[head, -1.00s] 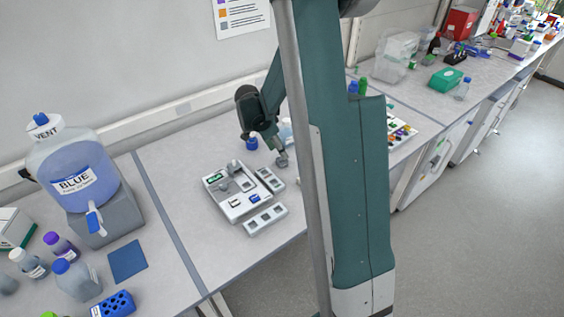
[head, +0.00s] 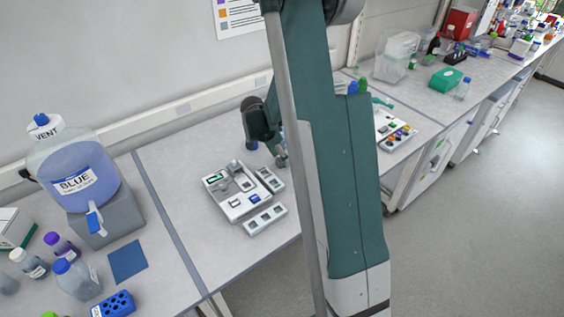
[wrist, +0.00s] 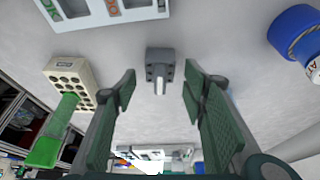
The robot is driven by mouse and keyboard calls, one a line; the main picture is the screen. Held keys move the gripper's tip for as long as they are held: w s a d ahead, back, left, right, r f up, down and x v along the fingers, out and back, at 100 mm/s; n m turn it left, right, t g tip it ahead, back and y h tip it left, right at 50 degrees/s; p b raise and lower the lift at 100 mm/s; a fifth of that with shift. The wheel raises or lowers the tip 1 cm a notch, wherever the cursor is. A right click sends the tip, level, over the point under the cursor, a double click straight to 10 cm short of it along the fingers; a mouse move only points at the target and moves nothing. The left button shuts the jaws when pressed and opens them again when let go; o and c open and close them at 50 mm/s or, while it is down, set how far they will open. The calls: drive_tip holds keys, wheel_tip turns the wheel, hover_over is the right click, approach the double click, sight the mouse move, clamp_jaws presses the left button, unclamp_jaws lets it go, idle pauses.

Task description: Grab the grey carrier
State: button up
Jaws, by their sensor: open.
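The grey carrier (wrist: 160,64) is a small dark grey block with holes in it and a pale, narrow piece at its middle. In the wrist view it lies on the bench ahead of my gripper (wrist: 160,90), between the lines of the two fingers. The green-padded fingers are apart, with nothing held between them. In the head view my gripper (head: 281,160) is over the bench behind the white device, partly covered by my arm. I cannot make out the carrier in the head view.
In the wrist view, a beige rack (wrist: 62,68) with a green tube (wrist: 52,132) stands left, a blue-capped bottle (wrist: 294,28) right, and a white panel (wrist: 100,10) at the top. The head view shows the white device (head: 236,194) and a blue-liquid jug (head: 75,170).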

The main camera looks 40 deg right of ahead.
drive_tip(key=shift+f, duration=0.15)
drive_tip(key=shift+c, duration=0.7)
drive_tip(key=c, duration=0.9)
